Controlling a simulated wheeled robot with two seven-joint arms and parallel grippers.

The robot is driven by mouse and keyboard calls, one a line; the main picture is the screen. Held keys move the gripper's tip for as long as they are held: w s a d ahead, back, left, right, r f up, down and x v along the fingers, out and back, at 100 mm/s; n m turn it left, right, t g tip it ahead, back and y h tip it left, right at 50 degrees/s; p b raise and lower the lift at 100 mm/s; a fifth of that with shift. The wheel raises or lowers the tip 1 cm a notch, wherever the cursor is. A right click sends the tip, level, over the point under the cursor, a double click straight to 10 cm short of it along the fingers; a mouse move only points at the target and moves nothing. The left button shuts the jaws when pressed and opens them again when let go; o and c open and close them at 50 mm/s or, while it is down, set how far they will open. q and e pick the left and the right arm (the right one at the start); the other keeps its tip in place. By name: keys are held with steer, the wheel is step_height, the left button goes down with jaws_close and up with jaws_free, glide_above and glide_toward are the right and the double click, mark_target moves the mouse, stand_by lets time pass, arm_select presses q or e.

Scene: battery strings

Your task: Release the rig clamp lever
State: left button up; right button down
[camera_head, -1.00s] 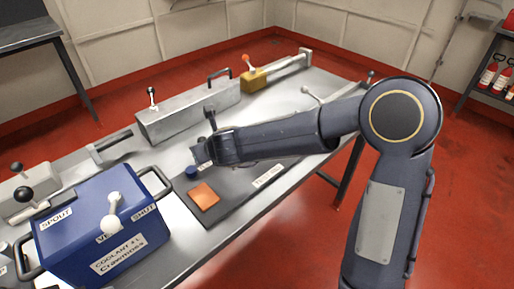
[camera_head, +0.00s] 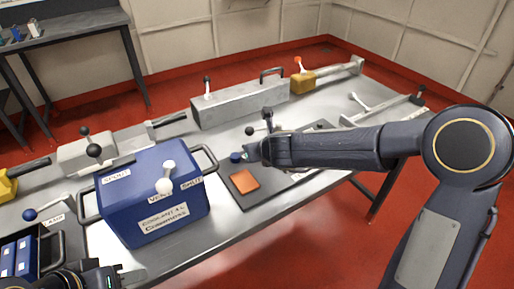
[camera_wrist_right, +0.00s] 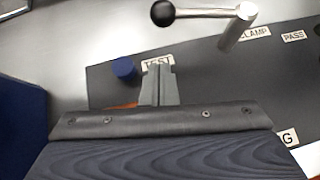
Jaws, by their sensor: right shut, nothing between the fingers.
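A lever with a black ball (camera_wrist_right: 163,13), a grey arm and a pale post (camera_wrist_right: 238,30) stands by a CLAMP label (camera_wrist_right: 255,32) in the right wrist view. A black ball (camera_head: 250,131), apparently the same one, shows beyond my right gripper in the head view. My right gripper (camera_head: 251,152) hangs over the dark mat; its fingers (camera_wrist_right: 158,85) are shut and empty in the wrist view, apart from the lever in that picture. My left gripper (camera_head: 112,274) is at the bottom left, partly cut off; its jaws are unclear.
A blue knob (camera_head: 236,157) and an orange pad (camera_head: 244,181) are close to the right gripper. A blue coolant box (camera_head: 130,200) with handles stands to the left. A grey block (camera_head: 240,103) and a yellow fixture (camera_head: 303,82) stand behind.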

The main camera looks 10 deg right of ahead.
steer(key=p+v, duration=0.2)
steer(key=v, duration=0.7)
steer(key=shift+s+r, duration=0.25)
steer(key=shift+s, duration=0.05)
